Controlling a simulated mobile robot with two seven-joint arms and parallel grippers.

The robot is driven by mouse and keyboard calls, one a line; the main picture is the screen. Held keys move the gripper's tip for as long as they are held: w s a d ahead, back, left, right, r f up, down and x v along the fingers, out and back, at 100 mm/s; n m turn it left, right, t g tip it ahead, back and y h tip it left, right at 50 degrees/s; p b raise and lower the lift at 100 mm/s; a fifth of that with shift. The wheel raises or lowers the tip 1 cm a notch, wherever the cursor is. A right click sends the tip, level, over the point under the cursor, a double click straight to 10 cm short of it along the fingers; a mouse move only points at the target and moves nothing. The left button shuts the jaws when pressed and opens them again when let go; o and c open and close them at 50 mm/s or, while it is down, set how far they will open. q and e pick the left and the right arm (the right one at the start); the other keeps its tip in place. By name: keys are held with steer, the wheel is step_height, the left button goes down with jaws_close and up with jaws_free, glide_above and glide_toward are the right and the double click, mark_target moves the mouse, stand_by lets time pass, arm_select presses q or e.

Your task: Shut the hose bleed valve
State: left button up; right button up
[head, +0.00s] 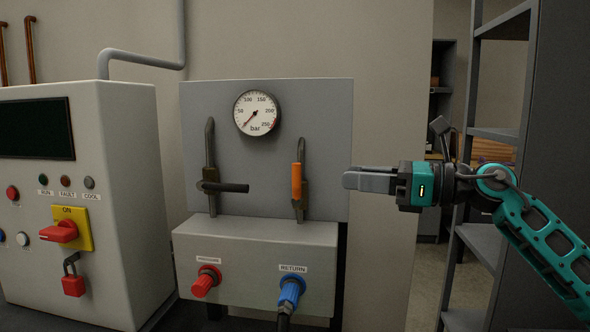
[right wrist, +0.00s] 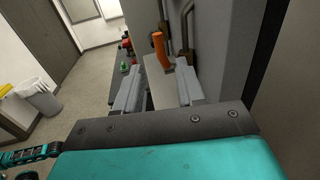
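A valve with an upright orange lever (head: 296,181) sits on the right pipe of the grey panel, above the RETURN label. A second valve on the left pipe has a black lever (head: 229,187) lying level, pointing right. Which one is the bleed valve is not labelled. My right gripper (head: 350,180) is to the right of the orange lever, pointing at it with a gap between. In the right wrist view its two fingers stand apart and empty (right wrist: 159,84), with the orange lever (right wrist: 161,50) ahead, beyond the tips. My left gripper is not seen.
A pressure gauge (head: 256,113) has its needle near the low end. Red (head: 206,281) and blue (head: 291,290) hose couplings stick out below. A control cabinet (head: 124,190) with a red switch stands left. Grey shelving (head: 480,235) stands right, behind my right arm.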

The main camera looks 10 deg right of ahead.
mark_target(297, 180)
steer(key=p+x, duration=0.2)
steer(key=x, duration=0.8)
steer(key=shift+w+a, duration=0.1)
steer(key=shift+a, duration=0.25)
steer(key=shift+w+a, duration=0.25)
steer(key=shift+a, duration=0.05)
steer(key=c, duration=0.3)
jaws_close()
